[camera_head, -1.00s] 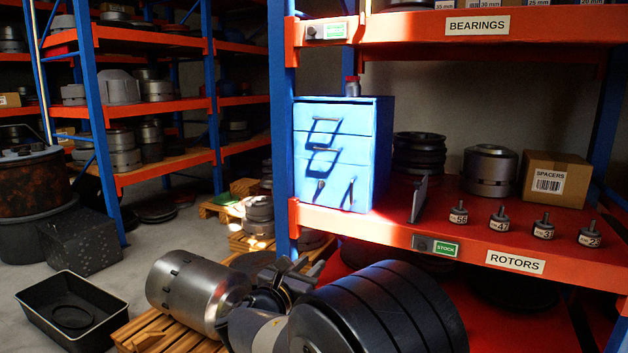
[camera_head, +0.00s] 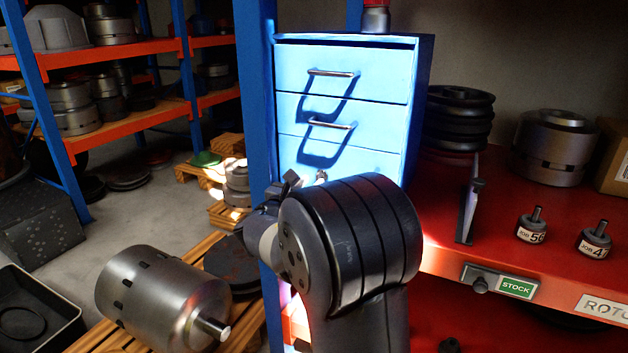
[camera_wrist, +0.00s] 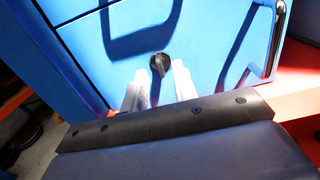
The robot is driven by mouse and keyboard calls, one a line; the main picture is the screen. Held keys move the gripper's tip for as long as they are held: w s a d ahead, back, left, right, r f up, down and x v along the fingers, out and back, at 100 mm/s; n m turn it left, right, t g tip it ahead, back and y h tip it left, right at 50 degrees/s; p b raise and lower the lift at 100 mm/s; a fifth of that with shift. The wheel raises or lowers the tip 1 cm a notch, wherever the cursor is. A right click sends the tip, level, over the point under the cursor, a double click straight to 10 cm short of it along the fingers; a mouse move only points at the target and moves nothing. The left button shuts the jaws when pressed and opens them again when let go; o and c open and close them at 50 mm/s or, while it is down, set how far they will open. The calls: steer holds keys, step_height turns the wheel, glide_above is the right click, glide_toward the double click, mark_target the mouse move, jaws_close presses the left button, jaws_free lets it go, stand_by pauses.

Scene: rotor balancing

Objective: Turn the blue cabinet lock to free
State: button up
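The blue cabinet (camera_head: 340,72) stands on the red shelf, its drawers closed, with metal handles (camera_head: 331,73) and strong shadows on its front. In the wrist view its front (camera_wrist: 210,40) fills the upper part. The lock (camera_wrist: 159,64) is a small dark round knob with a lighter raised grip, standing roughly upright in the picture. My gripper (camera_wrist: 160,88) is open, with one pale finger at each side of the lock's lower edge. I see no clear contact with the knob. In the head view my arm hides the lower cabinet front and most of the gripper.
A grey upright plate (camera_head: 468,210) stands right of the cabinet. Small rotors (camera_head: 531,226) stand on the red shelf farther right. A blue rack post (camera_head: 256,130) rises just left of the cabinet. A metal can (camera_head: 376,18) stands on top. A large steel rotor (camera_head: 165,295) lies below left.

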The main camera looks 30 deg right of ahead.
mark_target(317, 176)
steer(key=shift+x, duration=1.55)
steer(key=shift+w+a, duration=0.1)
steer(key=shift+c, duration=0.4)
jaws_close()
